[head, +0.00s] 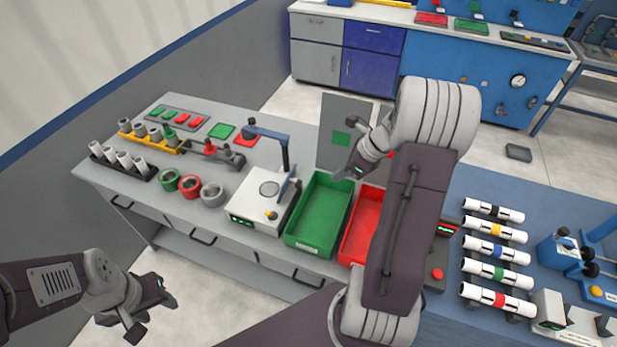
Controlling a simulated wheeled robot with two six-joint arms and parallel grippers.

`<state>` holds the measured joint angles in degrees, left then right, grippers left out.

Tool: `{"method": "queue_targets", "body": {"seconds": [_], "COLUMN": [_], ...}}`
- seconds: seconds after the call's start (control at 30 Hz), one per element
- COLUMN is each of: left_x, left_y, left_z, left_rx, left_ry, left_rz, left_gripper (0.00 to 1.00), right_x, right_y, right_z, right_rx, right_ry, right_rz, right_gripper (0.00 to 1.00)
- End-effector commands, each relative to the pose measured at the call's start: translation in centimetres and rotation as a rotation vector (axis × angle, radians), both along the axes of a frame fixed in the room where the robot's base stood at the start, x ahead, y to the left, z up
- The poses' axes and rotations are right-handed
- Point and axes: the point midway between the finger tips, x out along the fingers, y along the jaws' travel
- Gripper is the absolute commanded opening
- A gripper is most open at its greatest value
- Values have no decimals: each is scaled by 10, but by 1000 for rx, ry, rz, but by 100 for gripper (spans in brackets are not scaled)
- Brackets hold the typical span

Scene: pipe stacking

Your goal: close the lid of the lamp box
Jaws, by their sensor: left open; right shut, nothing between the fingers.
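No box is plainly recognisable as the lamp box, and I cannot make out its lid. A dark box with a green-lit strip and a red button (437,273) stands right of the trays, partly hidden by my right arm. An upright grey panel (345,113) with a green square stands behind the trays; its right part is hidden by the same arm. My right gripper (352,173) is shut and empty, in front of this panel and above the green tray's far end. My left gripper (160,311) is open and empty, over the floor before the grey bench.
A green tray (289,240) and a red tray (346,249) lie side by side on the bench. A white device (245,215) with a blue arm stands left of them. Rings (190,187) and racks are further left. Banded white pipes (497,299) lie at right.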

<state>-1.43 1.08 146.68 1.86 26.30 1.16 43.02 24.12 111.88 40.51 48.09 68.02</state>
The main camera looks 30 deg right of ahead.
Motion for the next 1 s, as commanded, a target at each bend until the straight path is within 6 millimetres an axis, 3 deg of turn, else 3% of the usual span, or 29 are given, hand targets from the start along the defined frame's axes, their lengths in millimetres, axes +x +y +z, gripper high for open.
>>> {"method": "queue_targets", "body": {"seconds": [0.17, 0.53, 0.6, 0.8, 1.0], "left_x": [0, 0, 0, 0, 0], "left_y": [0, 0, 0, 0, 0], "left_z": [-4, -13, -3, 3, 3], "left_rx": [0, 0, 0, 0, 0], "left_ry": [0, 0, 0, 0, 0], "left_rz": [0, 0, 0, 0, 0], "left_gripper": [46, 46, 46, 46, 46], "right_x": [8, 37, 48, 64, 66], "right_y": [9, 35, 43, 56, 58], "right_z": [-22, -93, -80, -76, -77], "right_rx": [4, 2, -3, -1, -1], "right_ry": [4, 5, 0, 2, 1], "right_rz": [4, 6, 9, 6, 4], "right_gripper": [0, 0, 0, 0, 0]}}
